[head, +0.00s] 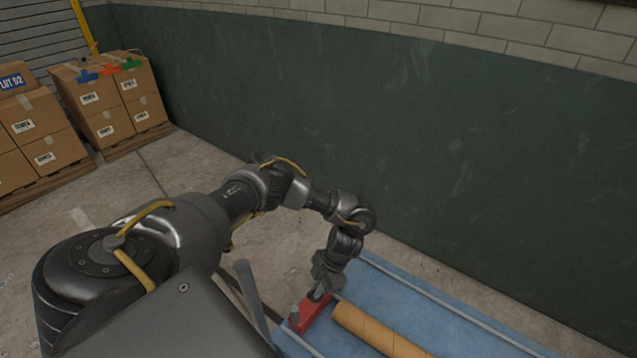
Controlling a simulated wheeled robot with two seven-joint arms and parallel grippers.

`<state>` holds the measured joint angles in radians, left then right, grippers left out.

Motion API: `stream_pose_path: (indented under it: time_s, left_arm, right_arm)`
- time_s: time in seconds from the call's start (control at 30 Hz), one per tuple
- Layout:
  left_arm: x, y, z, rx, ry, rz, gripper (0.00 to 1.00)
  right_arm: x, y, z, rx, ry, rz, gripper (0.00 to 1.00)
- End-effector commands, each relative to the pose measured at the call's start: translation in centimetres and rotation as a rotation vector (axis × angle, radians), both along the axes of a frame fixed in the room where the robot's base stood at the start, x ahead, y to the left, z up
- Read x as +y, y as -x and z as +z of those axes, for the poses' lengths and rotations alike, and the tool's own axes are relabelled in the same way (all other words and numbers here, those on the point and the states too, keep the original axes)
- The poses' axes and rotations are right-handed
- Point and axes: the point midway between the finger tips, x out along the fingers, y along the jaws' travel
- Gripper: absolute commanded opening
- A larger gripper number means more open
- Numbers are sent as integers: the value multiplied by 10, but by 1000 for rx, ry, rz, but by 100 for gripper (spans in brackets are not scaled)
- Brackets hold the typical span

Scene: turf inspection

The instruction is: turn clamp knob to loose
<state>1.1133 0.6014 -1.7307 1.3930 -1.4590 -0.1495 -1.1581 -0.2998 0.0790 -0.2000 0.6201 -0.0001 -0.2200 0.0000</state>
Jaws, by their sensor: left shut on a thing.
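My left gripper (320,292) reaches down over the near left end of a blue table. Its fingers are at the top of a red clamp block (313,313) and are shut on a small part there. That part, which I take for the clamp knob, is mostly hidden by the fingers, so its turn position cannot be read. A grey upright peg (295,315) shows at the left side of the red block. My right gripper is not in view.
A tan roll (380,332) lies on the blue table (420,300), just right of the red block. A grey bar (257,300) stands left of the table. A green wall (400,130) rises behind. Stacked boxes (100,100) on pallets stand far left.

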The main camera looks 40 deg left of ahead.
Motion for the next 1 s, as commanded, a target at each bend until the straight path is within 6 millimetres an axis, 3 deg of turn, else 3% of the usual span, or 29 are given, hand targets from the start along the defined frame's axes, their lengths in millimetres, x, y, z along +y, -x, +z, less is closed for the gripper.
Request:
stream_pose_path:
  time_s: [0.4,0.43,0.6,0.87,1.0]
  left_arm:
    - [1,-1,1,-2,-1,-9,0]
    - [1,-1,1,-2,-1,-9,12]
    - [0,0,0,-1,-1,-8,33]
    - [0,0,1,-1,0,-8,33]
    - [-2,-5,11,-4,1,-10,33]
  right_arm:
    - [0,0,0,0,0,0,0]
    - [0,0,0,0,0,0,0]
    - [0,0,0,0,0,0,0]
    - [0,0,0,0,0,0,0]
    - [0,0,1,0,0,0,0]
